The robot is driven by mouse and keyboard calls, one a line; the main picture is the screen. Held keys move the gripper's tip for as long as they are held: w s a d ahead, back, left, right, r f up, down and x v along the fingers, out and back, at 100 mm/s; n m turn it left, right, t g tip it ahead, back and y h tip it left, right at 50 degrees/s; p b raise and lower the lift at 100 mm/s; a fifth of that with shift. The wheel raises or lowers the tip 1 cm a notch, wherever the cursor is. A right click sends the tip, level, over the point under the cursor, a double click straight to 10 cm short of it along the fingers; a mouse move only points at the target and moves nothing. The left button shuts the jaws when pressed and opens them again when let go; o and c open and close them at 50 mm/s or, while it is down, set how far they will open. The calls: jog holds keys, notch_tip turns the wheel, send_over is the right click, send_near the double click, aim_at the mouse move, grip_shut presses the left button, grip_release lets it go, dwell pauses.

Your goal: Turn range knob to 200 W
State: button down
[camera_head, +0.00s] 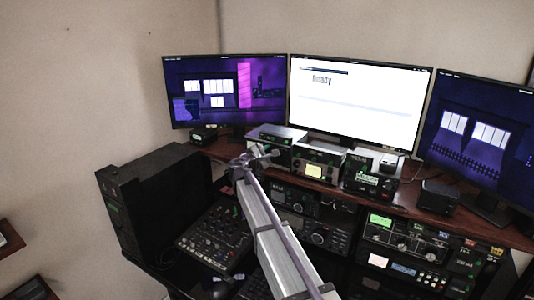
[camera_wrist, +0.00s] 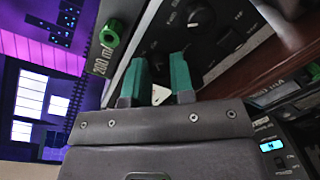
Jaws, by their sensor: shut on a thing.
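My gripper (camera_wrist: 159,75) reaches up to the dark front panel of a tuner unit (camera_wrist: 228,28) in the wrist view. Its two green fingers stand a small gap apart, shut on a knob, taken as the range knob. The knob is mostly hidden between the fingers, and its pointer and scale cannot be read. A small pale piece shows between the fingers lower down. In the head view my gripper (camera_head: 256,157) is in front of the units on the shelf, and the knob cannot be made out there.
Another dark knob (camera_wrist: 197,15) sits on the same panel, right of the fingers. A purple-lit monitor (camera_head: 226,92) and a white monitor (camera_head: 358,104) stand behind the units. More radio gear (camera_head: 318,234) sits below the wooden shelf.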

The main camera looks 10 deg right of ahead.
jog(key=shift+m, duration=0.4)
jog(key=c, duration=1)
grip_release()
